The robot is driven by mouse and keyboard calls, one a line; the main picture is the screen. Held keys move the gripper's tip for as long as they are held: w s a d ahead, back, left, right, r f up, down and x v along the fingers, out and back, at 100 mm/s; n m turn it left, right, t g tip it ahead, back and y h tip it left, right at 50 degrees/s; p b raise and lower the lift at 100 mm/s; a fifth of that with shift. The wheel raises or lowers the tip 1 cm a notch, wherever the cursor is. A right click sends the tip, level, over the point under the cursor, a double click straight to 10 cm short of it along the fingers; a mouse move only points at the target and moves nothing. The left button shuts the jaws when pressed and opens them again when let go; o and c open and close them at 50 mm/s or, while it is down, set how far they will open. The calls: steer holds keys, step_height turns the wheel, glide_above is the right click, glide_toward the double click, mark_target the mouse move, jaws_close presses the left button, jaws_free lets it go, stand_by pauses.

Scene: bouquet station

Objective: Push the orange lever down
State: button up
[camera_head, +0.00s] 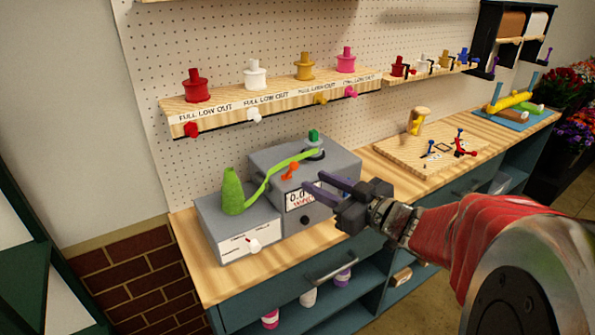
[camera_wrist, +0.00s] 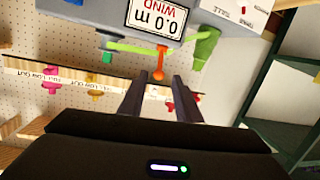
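The orange lever (camera_head: 290,171) stands up from the top of a grey machine (camera_head: 335,210), above its front display. It also shows in the wrist view (camera_wrist: 159,62), where the picture is upside down. My gripper (camera_head: 313,181) is in front of the machine, just right of the lever, with its purple-grey fingers pointing toward it. In the wrist view my gripper (camera_wrist: 158,84) has its two fingers spread apart, with the lever lined up between and beyond the tips. The fingers look empty. I cannot tell how close the tips are to the lever.
A green bottle-shaped piece (camera_head: 233,192) with a long strip stands left of the lever. A green knob (camera_head: 313,135) sits behind it. Several spools (camera_head: 254,75) stand on a shelf above. A wooden board (camera_head: 430,150) with small parts lies to the right on the counter.

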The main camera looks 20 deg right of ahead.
steer(key=shift+v, duration=2)
